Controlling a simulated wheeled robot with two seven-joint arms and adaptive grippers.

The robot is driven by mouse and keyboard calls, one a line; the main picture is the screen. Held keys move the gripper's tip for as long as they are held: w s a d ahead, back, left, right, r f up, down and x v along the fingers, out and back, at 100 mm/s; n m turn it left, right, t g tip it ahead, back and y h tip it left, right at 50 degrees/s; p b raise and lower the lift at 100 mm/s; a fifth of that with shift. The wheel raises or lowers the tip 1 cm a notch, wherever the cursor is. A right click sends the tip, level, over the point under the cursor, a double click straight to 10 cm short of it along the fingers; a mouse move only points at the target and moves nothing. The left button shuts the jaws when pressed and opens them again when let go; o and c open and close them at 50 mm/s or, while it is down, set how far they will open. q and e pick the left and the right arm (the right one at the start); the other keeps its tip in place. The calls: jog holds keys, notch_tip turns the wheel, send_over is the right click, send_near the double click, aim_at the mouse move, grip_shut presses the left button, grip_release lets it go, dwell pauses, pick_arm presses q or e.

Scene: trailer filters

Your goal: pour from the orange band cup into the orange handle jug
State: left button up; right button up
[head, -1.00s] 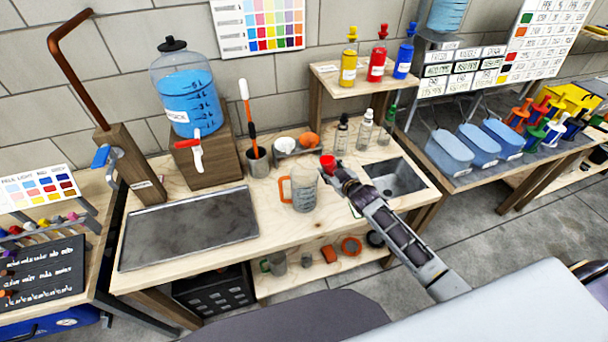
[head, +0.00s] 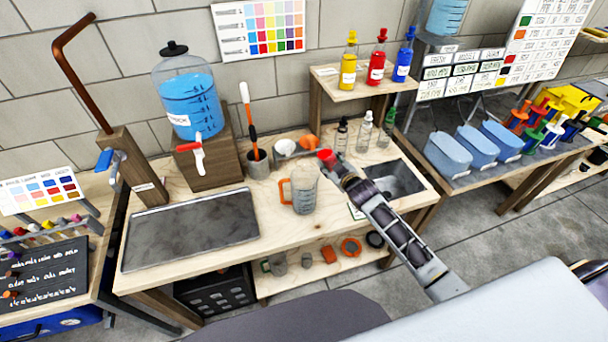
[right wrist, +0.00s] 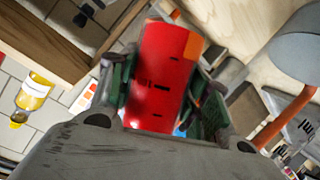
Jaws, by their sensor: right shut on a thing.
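The orange handle jug (head: 304,190) stands upright on the wooden bench, clear-walled with dark markings and its orange handle (head: 284,190) to the left. My right gripper (head: 340,168) is just right of and above the jug. It is shut on a small red-looking cup (head: 326,158), held near the jug's rim. In the right wrist view the cup (right wrist: 165,75) is red with an orange patch near one end and dark marks, between the fingers. It looks tilted. I cannot tell whether anything flows from it. My left gripper is not in view.
A pot with a stirrer (head: 257,163), small bottles (head: 364,131) and a blue-filled dispenser (head: 190,100) stand behind. A raised shelf (head: 362,82) holds yellow, red and blue bottles.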

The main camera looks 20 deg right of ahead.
aim_at(332, 162)
jog(key=shift+r+p, duration=0.35)
jog(key=shift+r, duration=0.85)
jog(key=shift+a+n, duration=0.2)
jog(key=shift+n, duration=0.1)
jog(key=shift+s+r+h, duration=0.1)
jog(key=shift+r+h, duration=0.05)
jog(key=shift+h, duration=0.15)
jog(key=shift+a+r+n+b, duration=0.2)
jog(key=shift+a+n+b, duration=0.15)
jog(key=shift+n+b, duration=0.3)
jog(key=shift+d+t+b, duration=0.2)
jog(key=shift+t+b, duration=0.1)
jog(key=shift+b, duration=0.05)
jog(key=shift+a+n+h+b, duration=0.2)
jog(key=shift+n+h+b, duration=0.05)
jog(key=shift+h+b, duration=0.1)
jog(key=shift+d+f, duration=0.15)
jog(key=shift+d, duration=0.1)
jog(key=shift+a+b, duration=0.1)
jog(key=shift+b, duration=0.2)
